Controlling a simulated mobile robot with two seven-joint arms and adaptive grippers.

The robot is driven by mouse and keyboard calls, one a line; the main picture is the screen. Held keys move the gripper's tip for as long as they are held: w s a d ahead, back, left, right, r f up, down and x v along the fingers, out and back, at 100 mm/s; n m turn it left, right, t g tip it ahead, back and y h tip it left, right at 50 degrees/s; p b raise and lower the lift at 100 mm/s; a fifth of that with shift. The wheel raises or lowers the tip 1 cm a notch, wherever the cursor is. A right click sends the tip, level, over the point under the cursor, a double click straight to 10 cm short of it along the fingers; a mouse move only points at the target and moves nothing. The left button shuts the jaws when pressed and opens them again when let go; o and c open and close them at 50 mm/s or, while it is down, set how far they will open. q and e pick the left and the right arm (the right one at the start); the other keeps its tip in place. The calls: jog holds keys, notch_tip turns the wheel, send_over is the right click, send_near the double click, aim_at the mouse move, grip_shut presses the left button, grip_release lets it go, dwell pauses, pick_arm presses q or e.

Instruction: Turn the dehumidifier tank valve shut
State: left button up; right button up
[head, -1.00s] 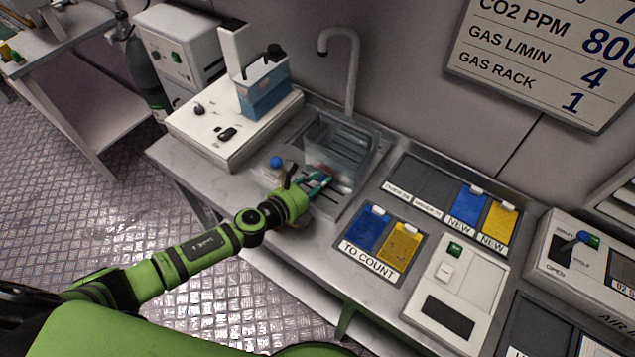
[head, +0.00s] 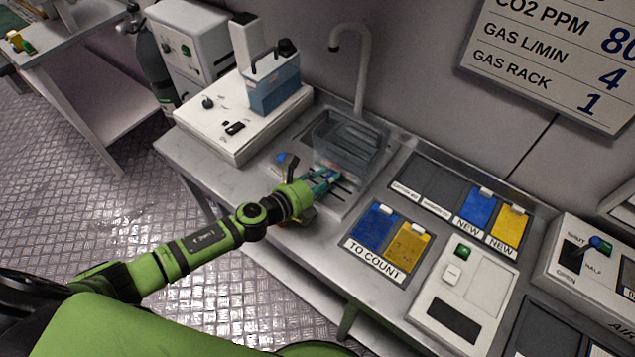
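A blue tank (head: 273,82) with a dark cap and handle sits on a white unit (head: 215,140) at the back left. A clear, open-topped tank (head: 345,140) stands on the metal drain area under a bent tap. A small blue knob (head: 282,158) shows just left of the clear tank. I cannot tell for sure which part is the tank valve. My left gripper (head: 332,179) has its teal fingers at the front foot of the clear tank, right of and in front of the blue knob. Its fingertips are too small and overlapped to read. My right gripper is out of view.
Blue and yellow cards (head: 390,243) lie in the TO COUNT tray right of the gripper. A white box (head: 463,290) with a green button is beyond. A panel at far right has a blue-tipped lever (head: 598,243) beside SHUT, HALF and OPEN. The tap (head: 363,70) rises behind the clear tank.

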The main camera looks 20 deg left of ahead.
pick_arm(q)
jog(key=v, duration=1.1)
jog(key=shift+s+a+r, duration=0.15)
jog(key=shift+s+a, duration=0.15)
jog(key=shift+s, duration=0.1)
